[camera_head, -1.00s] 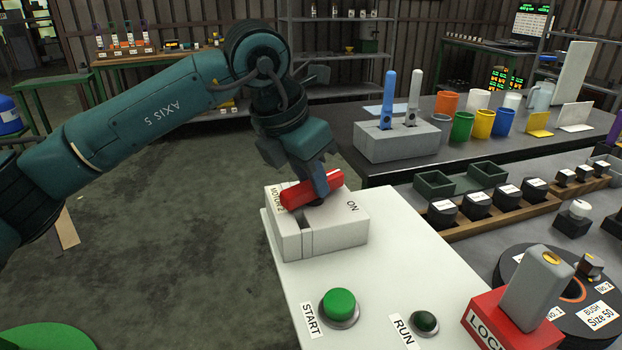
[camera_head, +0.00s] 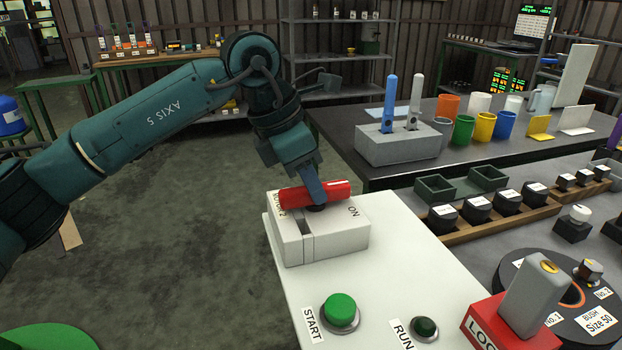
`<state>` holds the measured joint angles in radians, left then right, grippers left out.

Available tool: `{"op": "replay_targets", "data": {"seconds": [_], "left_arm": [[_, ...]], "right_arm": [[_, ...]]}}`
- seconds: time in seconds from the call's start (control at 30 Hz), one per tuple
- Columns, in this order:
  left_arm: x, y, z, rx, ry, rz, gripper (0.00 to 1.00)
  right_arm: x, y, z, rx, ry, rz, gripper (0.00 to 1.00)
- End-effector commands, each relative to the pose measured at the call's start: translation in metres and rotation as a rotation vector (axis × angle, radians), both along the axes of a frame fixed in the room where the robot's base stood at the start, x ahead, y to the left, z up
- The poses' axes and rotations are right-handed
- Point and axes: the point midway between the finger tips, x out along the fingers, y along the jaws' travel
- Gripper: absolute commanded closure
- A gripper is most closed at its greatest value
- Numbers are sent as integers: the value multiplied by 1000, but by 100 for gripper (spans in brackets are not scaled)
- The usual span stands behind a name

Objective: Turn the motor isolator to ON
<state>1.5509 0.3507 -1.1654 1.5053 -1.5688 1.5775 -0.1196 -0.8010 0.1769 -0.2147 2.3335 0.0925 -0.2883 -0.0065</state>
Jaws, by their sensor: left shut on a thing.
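The motor isolator is a pale grey box (camera_head: 335,238) on the white panel, marked MOTOR 2 on its left and ON on its right. Its red handle (camera_head: 335,193) lies across the top and points right, close to the ON label. My left gripper (camera_head: 316,200) comes down from above and is shut on the red handle near its middle. The fingers hide part of the handle and its pivot. My right gripper is not in view.
On the white panel (camera_head: 380,278) are a green START button (camera_head: 340,309), a dark green RUN lamp (camera_head: 424,328) and a red LOCK block (camera_head: 490,322) with a grey lever. A grey block with two levers (camera_head: 395,148) stands on the dark table behind.

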Motion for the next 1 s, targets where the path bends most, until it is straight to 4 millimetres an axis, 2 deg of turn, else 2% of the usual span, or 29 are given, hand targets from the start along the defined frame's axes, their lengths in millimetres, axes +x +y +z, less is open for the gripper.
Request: {"op": "replay_targets", "data": {"seconds": [0.17,0.2,0.47,0.77,0.87,1.0], "left_arm": [[0,0,1,-1,-3,-3,99],[0,0,1,-1,-3,-3,76],[0,0,0,-1,-1,-2,55],[0,1,4,-1,-2,-1,55],[-1,5,14,-2,-2,-1,55],[-4,15,41,-3,-5,1,55]], "right_arm": [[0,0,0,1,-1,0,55],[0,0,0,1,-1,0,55],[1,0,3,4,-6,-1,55],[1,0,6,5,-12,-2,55],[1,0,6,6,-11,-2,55],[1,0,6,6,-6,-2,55]]}}
